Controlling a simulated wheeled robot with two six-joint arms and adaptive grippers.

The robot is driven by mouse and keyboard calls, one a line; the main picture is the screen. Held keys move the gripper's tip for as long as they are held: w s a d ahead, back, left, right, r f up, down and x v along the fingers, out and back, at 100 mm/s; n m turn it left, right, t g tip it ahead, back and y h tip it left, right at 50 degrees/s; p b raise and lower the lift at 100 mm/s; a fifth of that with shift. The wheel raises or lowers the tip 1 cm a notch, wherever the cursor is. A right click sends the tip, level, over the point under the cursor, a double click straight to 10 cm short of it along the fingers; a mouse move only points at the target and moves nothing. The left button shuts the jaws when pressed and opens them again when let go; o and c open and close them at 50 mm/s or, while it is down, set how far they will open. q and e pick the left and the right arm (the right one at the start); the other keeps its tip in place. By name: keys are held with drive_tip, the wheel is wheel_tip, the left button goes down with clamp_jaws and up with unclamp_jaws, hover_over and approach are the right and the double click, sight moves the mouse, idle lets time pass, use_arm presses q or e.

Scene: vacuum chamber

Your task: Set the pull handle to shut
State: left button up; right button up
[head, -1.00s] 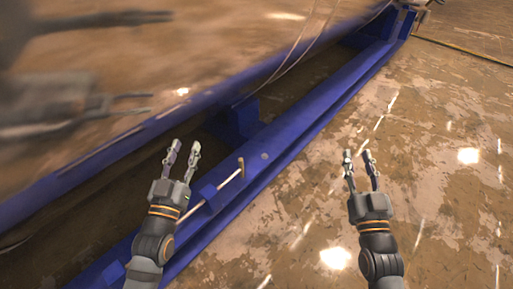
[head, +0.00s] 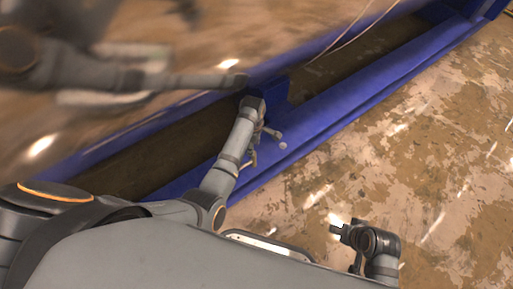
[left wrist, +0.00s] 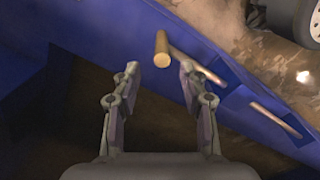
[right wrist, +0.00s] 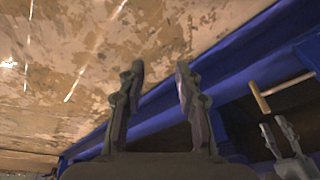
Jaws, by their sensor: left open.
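The pull handle (left wrist: 162,49) is a tan crossbar on a thin rod at the blue beam. In the left wrist view its end shows just beyond and between the fingertips of my open left gripper (left wrist: 160,68), without visible contact. The rod (left wrist: 200,66) runs from the bar toward the beam, with a length exposed. In the right wrist view the handle (right wrist: 260,97) stands just above the left gripper's fingers. In the head view the left gripper (head: 264,140) is small and partly hidden by its own arm. My right gripper (right wrist: 157,75) is open and empty, away from the handle.
The blue frame (head: 330,115) runs diagonally, with a dark recess behind it. A large shiny curved surface (head: 290,25) stands beyond, reflecting my arms.

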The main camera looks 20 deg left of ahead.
sight(254, 159)
use_arm(q)
drive_tip(key=shift+s+f, duration=0.1)
drive_tip(key=shift+f, duration=0.15)
use_arm(e)
wheel_tip(254, 159, down, 3)
drive_tip(key=w+a+t+b, duration=0.1)
drive_tip(key=w+t+b, duration=0.1)
drive_tip(key=t+b, duration=0.15)
use_arm(q)
wheel_tip(254, 159, down, 10)
drive_tip(key=shift+r+b, duration=0.1)
drive_tip(key=shift+b, duration=0.85)
use_arm(e)
drive_tip(key=w+d+r+t, duration=0.1)
drive_tip(key=w+r+t, duration=0.5)
drive_tip(key=w+r, duration=0.5)
drive_tip(key=shift+w, duration=0.2)
use_arm(q)
clamp_jaws()
